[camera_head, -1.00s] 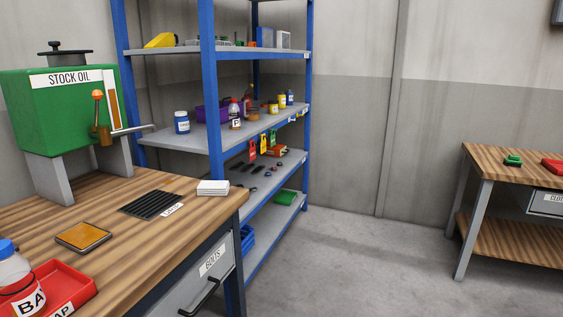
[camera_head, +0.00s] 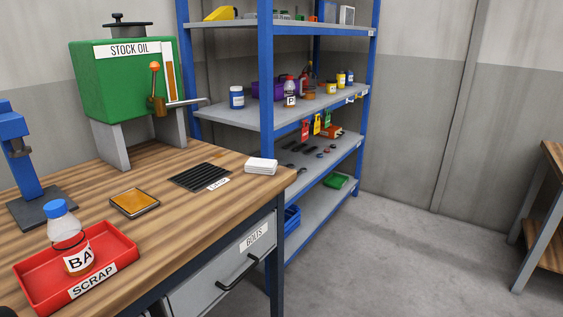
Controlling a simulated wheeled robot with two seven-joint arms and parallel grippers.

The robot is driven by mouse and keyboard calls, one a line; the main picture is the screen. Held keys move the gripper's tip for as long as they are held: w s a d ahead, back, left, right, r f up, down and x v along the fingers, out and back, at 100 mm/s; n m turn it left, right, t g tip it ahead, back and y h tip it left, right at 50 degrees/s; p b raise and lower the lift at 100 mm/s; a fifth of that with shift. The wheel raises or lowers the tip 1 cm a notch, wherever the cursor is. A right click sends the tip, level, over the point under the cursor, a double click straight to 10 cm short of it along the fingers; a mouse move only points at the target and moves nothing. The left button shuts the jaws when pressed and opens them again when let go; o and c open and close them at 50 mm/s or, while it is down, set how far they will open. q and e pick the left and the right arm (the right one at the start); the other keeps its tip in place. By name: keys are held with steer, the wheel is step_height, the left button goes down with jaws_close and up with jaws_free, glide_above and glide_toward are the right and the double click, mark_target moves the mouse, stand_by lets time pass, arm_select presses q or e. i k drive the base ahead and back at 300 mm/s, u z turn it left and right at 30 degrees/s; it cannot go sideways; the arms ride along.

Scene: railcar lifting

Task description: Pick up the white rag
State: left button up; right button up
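A small white folded stack that looks like the white rag (camera_head: 261,165) lies at the far right corner of the wooden workbench (camera_head: 170,225). It sits beside a black slatted drain grate (camera_head: 200,177). Nothing covers it. Neither of my grippers can be made out in the head view, so their distance from the rag does not show.
A red scrap tray (camera_head: 112,273) holds a bottle (camera_head: 72,245). An orange-brown pad (camera_head: 134,202), a blue tool stand (camera_head: 22,165) and the green stock oil tank (camera_head: 120,75) are on the bench. Blue-framed shelves (camera_head: 268,110) stand behind. Floor (camera_head: 400,245) at right is clear.

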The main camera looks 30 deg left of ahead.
mark_target(253, 165)
steer(key=i, duration=2.2)
steer(key=u, duration=3.4)
